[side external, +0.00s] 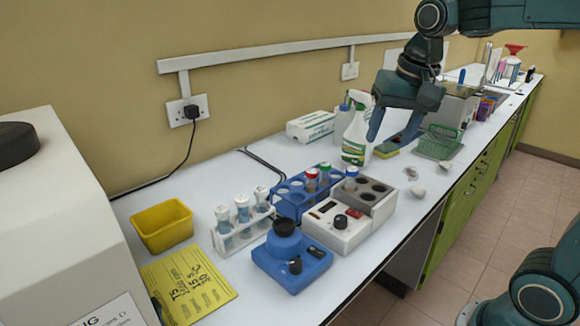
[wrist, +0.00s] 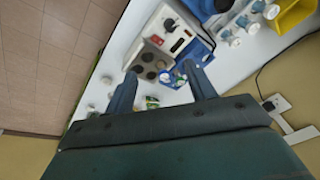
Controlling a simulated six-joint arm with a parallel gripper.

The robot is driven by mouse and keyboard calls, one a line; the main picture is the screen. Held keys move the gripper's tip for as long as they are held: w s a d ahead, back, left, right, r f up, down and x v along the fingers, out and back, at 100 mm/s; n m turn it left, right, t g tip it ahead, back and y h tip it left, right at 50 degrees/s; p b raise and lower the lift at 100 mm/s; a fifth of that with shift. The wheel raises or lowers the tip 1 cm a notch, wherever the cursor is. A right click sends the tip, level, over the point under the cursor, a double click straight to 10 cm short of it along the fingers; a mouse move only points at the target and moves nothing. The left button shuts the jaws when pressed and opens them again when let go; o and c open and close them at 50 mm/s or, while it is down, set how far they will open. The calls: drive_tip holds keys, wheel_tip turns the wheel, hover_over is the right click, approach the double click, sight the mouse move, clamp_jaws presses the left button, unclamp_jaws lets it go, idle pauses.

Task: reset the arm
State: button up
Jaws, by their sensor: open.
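My gripper (side external: 392,133) is raised above the bench, over the area beside the spray bottle, in the side view. In the wrist view my gripper (wrist: 160,84) has its two fingers spread apart, with nothing held between them. Below the fingers, the grey heating block (wrist: 154,62) with dark round wells and the blue tube rack (wrist: 196,50) show. In the side view the heating block (side external: 376,194) has a blue-capped tube at its far left corner. The blue rack (side external: 290,207) holds tubes with red and green caps.
A blue mixer (side external: 291,258), a white rack of several tubes (side external: 242,236), a yellow bin (side external: 162,225) and a yellow sheet (side external: 188,284) stand nearer the camera. The spray bottle (side external: 357,135), a white box (side external: 311,127) and a green rack (side external: 438,143) stand farther back.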

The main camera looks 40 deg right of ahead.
drive_tip(key=s+a+f+n+t, duration=0.1)
drive_tip(key=s+a+f+n, duration=0.1)
drive_tip(key=s, duration=0.4)
drive_tip(key=s+a+f+n+t, duration=0.1)
drive_tip(key=s+a+f+n, duration=0.1)
drive_tip(key=s+n, duration=0.3)
drive_tip(key=shift+s+a+f+n+t, duration=0.3)
drive_tip(key=shift+s+f+t, duration=0.1)
drive_tip(key=shift+s, duration=0.7)
